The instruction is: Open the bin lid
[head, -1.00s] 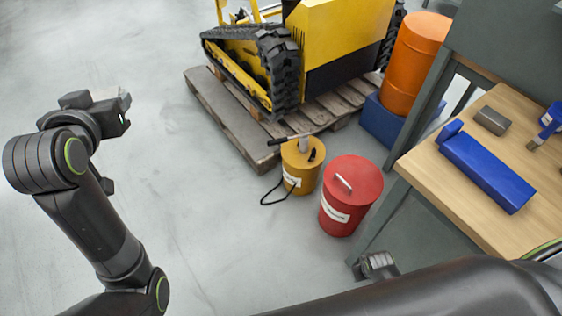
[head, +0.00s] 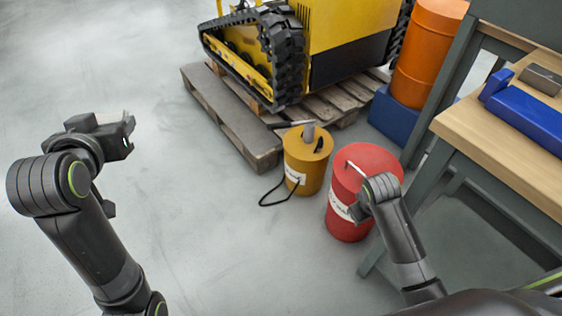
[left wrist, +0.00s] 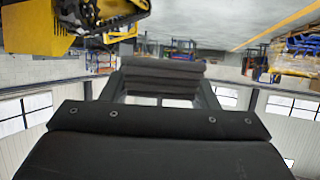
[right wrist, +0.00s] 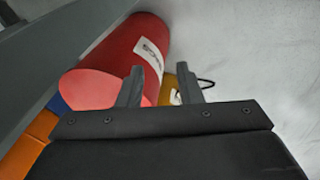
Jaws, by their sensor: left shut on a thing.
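The red bin (head: 345,225) stands upright on the floor with its lid (head: 362,160) on; a pale bar handle shows on the lid. In the right wrist view the bin (right wrist: 128,42) lies ahead of my right gripper, with its pink-red top (right wrist: 92,84) at left. My right gripper (right wrist: 161,72) is open, with nothing between its fingers; in the head view that arm crosses in front of the bin's right side. I cannot tell whether it touches. My left gripper (left wrist: 162,82) is shut on a dark grey ribbed block (left wrist: 163,76), over open floor at left, away from the bin.
A yellow canister (head: 304,178) with a grey post and black cable stands left of the bin. A workbench (head: 490,130) is close on its right. Behind are a pallet (head: 230,118) under a yellow tracked machine (head: 345,35) and an orange drum (head: 422,55). Floor at left is clear.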

